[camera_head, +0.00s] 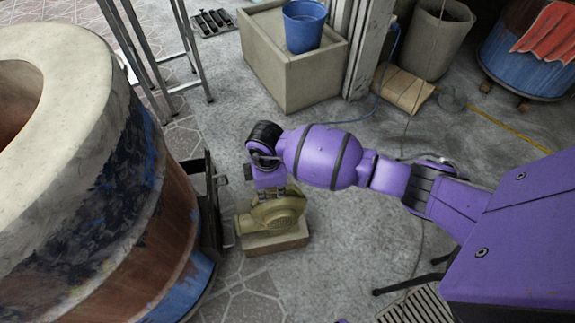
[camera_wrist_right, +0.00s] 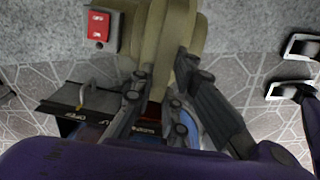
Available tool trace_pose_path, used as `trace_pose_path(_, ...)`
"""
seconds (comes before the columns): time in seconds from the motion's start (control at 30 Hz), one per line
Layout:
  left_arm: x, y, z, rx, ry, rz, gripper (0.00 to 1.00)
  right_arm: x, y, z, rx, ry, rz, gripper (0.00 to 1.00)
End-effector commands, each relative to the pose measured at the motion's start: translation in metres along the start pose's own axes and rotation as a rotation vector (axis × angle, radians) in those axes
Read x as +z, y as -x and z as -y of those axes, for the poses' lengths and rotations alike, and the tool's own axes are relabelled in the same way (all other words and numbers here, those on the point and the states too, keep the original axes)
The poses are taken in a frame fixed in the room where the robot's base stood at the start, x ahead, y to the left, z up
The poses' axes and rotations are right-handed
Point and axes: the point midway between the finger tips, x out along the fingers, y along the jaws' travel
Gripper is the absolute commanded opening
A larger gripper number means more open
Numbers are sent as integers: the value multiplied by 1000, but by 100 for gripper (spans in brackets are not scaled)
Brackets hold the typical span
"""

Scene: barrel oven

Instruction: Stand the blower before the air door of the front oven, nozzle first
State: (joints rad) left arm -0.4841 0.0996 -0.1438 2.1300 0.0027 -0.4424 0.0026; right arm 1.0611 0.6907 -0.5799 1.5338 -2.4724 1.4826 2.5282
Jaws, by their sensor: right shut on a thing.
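The olive-yellow blower (camera_head: 280,213) sits on a pale block-like base (camera_head: 276,243), upright, just right of the front oven (camera_head: 110,190). Its nozzle (camera_head: 243,224) points left toward the oven's dark air door (camera_head: 209,205), with a small gap between them in the head view. My right gripper (camera_head: 270,188) reaches down from above and is shut on the blower's top. In the right wrist view the fingers (camera_wrist_right: 160,103) close around the olive blower body (camera_wrist_right: 168,45). Whether the base touches the floor is hard to tell. My left gripper is not in view.
A beige box (camera_head: 290,75) with a blue bucket (camera_head: 304,27) stands at the back. A grey bin (camera_head: 437,42) and a blue barrel (camera_head: 525,55) stand back right. A metal stand (camera_head: 150,60) is behind the oven. The floor right of the blower is mostly clear.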

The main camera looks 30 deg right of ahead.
Motion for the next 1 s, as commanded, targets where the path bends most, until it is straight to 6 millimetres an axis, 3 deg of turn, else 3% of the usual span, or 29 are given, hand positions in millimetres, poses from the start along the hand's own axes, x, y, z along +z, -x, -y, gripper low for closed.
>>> trace_pose_path(0.03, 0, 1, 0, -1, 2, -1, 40, -5, 9, -8, 18, 1, -11, 0)
trace_pose_path(0.87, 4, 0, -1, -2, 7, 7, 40, -5, 1, -8, 17, 2, -11, 0)
trace_pose_path(0.9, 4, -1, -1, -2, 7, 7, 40, -5, 1, -8, 17, 2, -11, 18)
trace_pose_path(1.0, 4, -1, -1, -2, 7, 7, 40, -4, 0, -7, 16, 1, -10, 31)
